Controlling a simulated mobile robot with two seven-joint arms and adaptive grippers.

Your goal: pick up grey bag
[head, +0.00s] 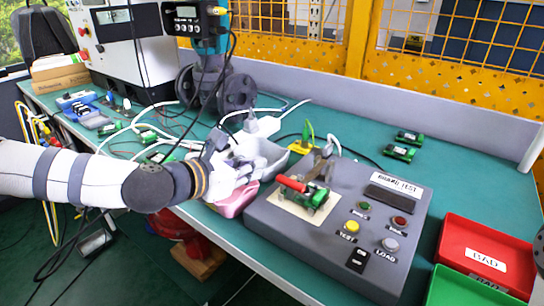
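My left gripper (228,160) is over the work table, at the near side of a grey open bin (268,157). A pale grey, crumpled-looking shape (226,180) shows at the fingers; it may be the grey bag, but the gripper partly hides it. I cannot tell whether the fingers are closed on it. A dark grey item like a backpack (42,36) stands at the far left back, well away from the gripper.
A pink tray (237,200) lies just below the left gripper. A grey test box (340,225) with buttons stands to the right, with red (487,252) and green (462,290) bins beyond. Cables and green boards clutter the left of the green table (460,180).

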